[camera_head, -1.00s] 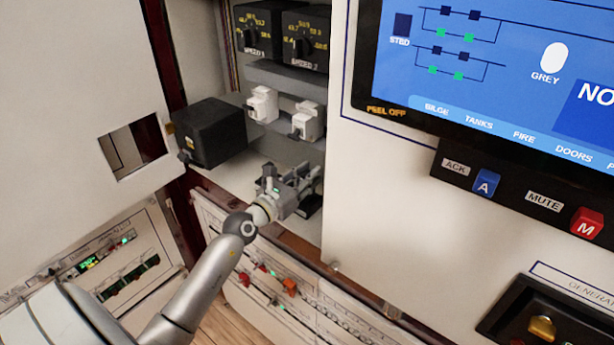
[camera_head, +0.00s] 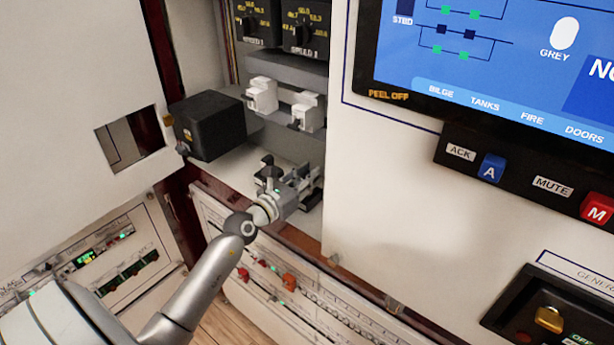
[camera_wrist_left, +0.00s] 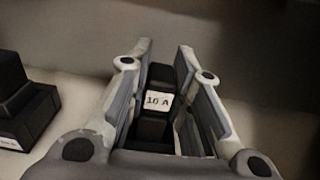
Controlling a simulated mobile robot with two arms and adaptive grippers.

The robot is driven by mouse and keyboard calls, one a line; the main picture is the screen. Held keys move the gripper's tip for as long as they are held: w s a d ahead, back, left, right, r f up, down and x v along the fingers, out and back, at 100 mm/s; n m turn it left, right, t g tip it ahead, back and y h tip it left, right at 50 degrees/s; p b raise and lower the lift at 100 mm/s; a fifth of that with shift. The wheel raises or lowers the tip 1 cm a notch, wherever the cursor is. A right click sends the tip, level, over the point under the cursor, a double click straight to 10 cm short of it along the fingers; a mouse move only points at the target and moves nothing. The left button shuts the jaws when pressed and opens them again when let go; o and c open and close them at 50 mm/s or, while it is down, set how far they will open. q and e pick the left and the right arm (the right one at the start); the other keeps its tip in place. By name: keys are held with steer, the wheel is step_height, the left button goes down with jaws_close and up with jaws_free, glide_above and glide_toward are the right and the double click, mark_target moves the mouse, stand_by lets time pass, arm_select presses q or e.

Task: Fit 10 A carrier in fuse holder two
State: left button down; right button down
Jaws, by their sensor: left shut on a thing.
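My left gripper (camera_head: 300,184) is inside the open cabinet, low over its pale floor. In the left wrist view its fingers (camera_wrist_left: 180,85) are shut on the black 10 A carrier (camera_wrist_left: 157,100), whose white label faces the camera. The carrier's lower end is hidden between the fingers. Two white fuse holders (camera_head: 262,95) (camera_head: 307,112) sit side by side on the cabinet's back wall, above and behind the gripper. I cannot read which is number two. My right gripper is not in view.
Another black block (camera_wrist_left: 22,105) with a white label stands left in the wrist view. A black box (camera_head: 208,125) is left of the fuse holders, and dark dial units (camera_head: 305,30) are above. A white panel (camera_head: 385,190) closes off the right side.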

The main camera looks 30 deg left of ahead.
arm_select(q)
steer(key=shift+f+b, duration=0.4)
steer(key=shift+f, duration=0.2)
steer(key=c, duration=1.2)
jaws_free()
steer(key=shift+c, duration=0.2)
steer(key=s, duration=1.2)
steer(key=shift+a, duration=0.45)
